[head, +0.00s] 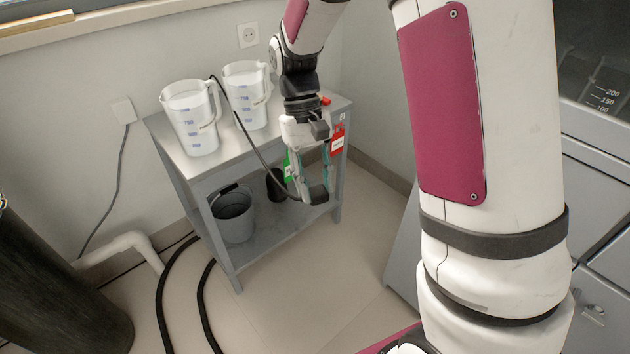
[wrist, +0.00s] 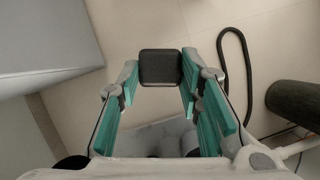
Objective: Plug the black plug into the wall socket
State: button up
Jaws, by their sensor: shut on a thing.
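My gripper (head: 314,182) points down in front of the grey table's right side. It is shut on the black plug (head: 318,196), which sits at the fingertips. In the wrist view the plug shows as a dark square (wrist: 160,67) between the teal finger pads. A black cable (head: 262,158) runs from the plug up to the measuring jugs. A white wall socket (head: 248,35) with a round recess is on the wall behind the table, above and left of my gripper, well apart from the plug. Its recess looks empty.
Two white measuring jugs (head: 190,118) (head: 246,96) stand on the grey table (head: 160,130). A bucket (head: 233,215) is on its lower shelf. A second wall outlet (head: 123,110) has a grey cable. Black hoses (head: 165,290) and a dark cylinder (head: 50,275) are at left; grey cabinets (head: 595,230) at right.

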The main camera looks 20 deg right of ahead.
aim_at(316, 202)
jog(key=f+b, duration=0.4)
jog(key=f, duration=0.1)
jog(key=shift+s+f, duration=0.2)
jog(key=shift+s, duration=0.1)
jog(key=shift+s+r+t, duration=0.1)
jog(key=shift+r+t, duration=0.2)
jog(key=shift+t, duration=0.5)
jog(key=t, duration=0.3)
jog(key=w+d+r+n+t+y, duration=0.1)
jog(key=w+d+r+t, duration=0.3)
jog(key=w, duration=1.2)
jog(key=w+d+r+n+t+y, duration=0.1)
jog(key=w+d+r+t, duration=0.3)
jog(key=w, duration=1.1)
jog(key=w+d+r+n+t+y, duration=0.1)
jog(key=w+d+r+t, duration=0.3)
jog(key=w, duration=1.2)
notch_tip(316, 202, up, 2)
jog(key=shift+w+d+r+n+t+y, duration=0.1)
jog(key=shift+w+d+n+t+y, duration=0.25)
jog(key=shift+y, duration=0.25)
